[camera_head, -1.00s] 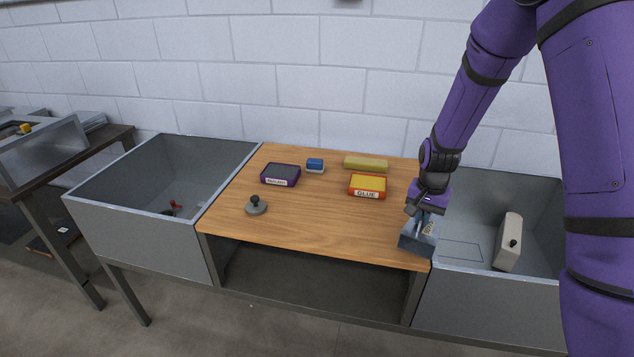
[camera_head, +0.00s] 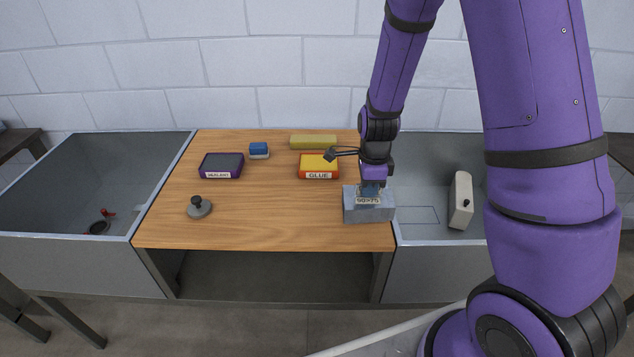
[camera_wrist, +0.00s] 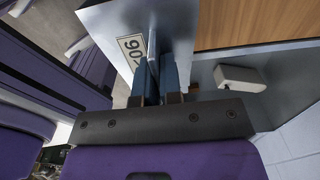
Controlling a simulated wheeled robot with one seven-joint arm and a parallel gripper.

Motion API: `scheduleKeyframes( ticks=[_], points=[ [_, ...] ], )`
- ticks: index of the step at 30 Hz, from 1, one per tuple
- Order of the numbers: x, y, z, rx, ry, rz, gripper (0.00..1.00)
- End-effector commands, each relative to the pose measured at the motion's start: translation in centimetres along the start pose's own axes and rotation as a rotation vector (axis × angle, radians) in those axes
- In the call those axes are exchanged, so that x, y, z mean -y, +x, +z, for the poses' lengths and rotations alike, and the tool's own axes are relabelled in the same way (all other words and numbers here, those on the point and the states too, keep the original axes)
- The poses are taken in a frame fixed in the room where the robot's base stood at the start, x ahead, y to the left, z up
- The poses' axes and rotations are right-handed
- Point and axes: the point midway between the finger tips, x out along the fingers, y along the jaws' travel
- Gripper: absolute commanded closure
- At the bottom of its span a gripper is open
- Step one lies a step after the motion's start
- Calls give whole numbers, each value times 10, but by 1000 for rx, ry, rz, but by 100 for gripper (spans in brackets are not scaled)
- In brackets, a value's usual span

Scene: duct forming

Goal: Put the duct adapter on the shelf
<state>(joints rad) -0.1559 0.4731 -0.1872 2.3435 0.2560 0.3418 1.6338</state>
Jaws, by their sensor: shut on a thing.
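The duct adapter (camera_head: 358,214) is a grey boxy piece with a label reading "90×75". It is at the right front part of the wooden worktop, near the right bin's edge. My gripper (camera_head: 371,188) points down and is shut on its upper part. In the wrist view the blue fingers (camera_wrist: 157,82) grip a thin upright wall of the adapter (camera_wrist: 115,17), beside the label. I cannot tell whether its underside touches the wood. An open bay (camera_head: 275,275) lies under the worktop; I cannot tell whether this is the shelf.
On the worktop (camera_head: 270,220) are a sealant box (camera_head: 221,165), a blue block (camera_head: 259,150), a yellow bar (camera_head: 313,142), a glue box (camera_head: 318,167) and a grey knobbed disc (camera_head: 199,207). Grey bins flank it; the right one holds a beige block (camera_head: 461,200). The worktop's front middle is clear.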

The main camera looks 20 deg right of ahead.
Motion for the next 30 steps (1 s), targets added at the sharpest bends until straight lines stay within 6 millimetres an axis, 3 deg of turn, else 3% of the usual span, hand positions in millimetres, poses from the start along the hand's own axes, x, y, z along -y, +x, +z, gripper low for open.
scheduleKeyframes(
  ticks=[9, 15, 20, 30],
  points=[
    [37, 7, 65, 0, -5, -1, 100],
    [51, 10, 90, 0, -2, 0, 100],
    [54, 13, 95, -1, -2, 2, 100],
    [54, 46, 95, 0, -1, 1, 100]
  ],
)
